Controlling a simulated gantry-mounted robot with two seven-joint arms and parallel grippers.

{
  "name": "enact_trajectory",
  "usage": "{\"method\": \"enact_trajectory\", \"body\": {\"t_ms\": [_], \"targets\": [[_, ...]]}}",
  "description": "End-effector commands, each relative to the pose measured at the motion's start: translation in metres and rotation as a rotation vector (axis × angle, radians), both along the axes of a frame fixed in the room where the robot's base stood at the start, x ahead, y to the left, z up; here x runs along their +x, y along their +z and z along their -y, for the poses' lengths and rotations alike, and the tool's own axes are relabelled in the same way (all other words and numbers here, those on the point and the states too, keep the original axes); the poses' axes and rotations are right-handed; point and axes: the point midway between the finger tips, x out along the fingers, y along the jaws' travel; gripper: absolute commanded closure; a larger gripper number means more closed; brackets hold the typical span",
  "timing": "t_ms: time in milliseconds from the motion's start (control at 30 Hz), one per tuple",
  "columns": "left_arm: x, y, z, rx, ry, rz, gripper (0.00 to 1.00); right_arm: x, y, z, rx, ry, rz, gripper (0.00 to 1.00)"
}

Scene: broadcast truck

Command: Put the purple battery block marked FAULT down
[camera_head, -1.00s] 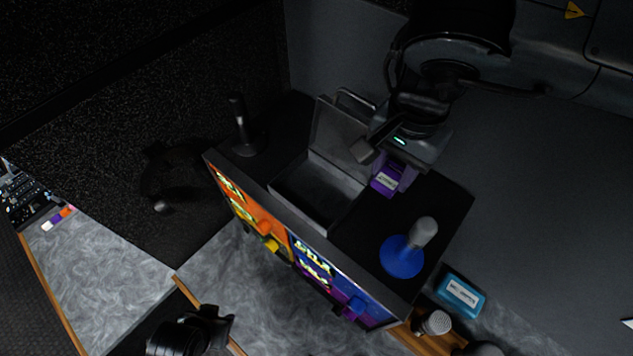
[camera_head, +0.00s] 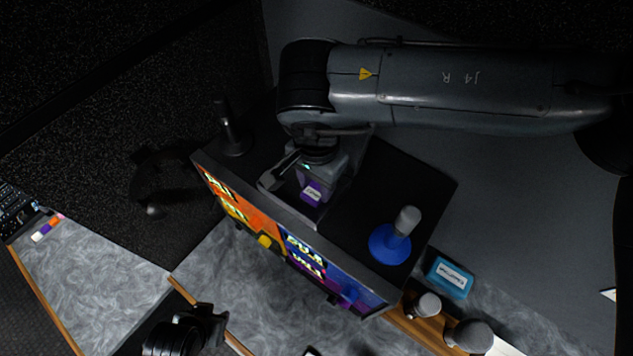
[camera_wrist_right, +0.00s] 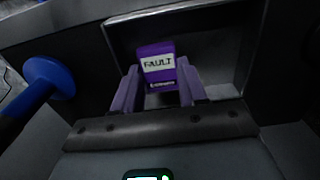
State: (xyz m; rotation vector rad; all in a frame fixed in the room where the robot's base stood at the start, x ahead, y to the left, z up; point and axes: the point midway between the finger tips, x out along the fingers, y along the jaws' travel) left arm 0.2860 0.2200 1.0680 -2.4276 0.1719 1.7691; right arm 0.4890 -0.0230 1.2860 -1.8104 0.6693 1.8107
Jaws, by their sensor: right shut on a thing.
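The purple battery block (camera_head: 312,192) has a white label. The label reads FAULT in the right wrist view, where the block (camera_wrist_right: 156,50) sits between two purple fingers. My right gripper (camera_head: 309,180) is shut on it, over an open dark case (camera_head: 272,180) on top of the dark cabinet. In the wrist view the grey case interior (camera_wrist_right: 215,40) lies behind and around the block. The arm hides much of the case, and I cannot tell whether the block touches its floor. My left gripper is not in view.
A blue round base with a grey upright (camera_head: 390,243) stands on the cabinet top (camera_head: 425,185) to the right. A black stand (camera_head: 232,135) is at the left. A blue labelled box (camera_head: 448,277) and microphones (camera_head: 428,304) lie beyond the right end.

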Motion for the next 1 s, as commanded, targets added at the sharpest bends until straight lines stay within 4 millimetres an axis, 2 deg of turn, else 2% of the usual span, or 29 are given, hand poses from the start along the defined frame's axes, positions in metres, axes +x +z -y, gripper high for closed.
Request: {"method": "enact_trajectory", "body": {"t_ms": [133,500,533,600,1000], "targets": [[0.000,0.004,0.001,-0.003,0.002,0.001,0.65,0.000,-0.012,0.000,0.000,0.000,0.000,0.80],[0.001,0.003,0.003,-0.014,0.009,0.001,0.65,0.000,-0.016,0.000,-0.001,0.000,-0.001,0.80],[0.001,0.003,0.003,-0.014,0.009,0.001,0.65,0.000,-0.016,0.000,0.000,0.000,0.000,0.57],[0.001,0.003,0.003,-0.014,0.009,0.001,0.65,0.000,-0.016,0.000,0.000,0.000,0.000,0.48],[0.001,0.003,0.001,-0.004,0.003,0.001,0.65,0.000,-0.010,0.000,0.000,0.000,0.001,0.48]]}}
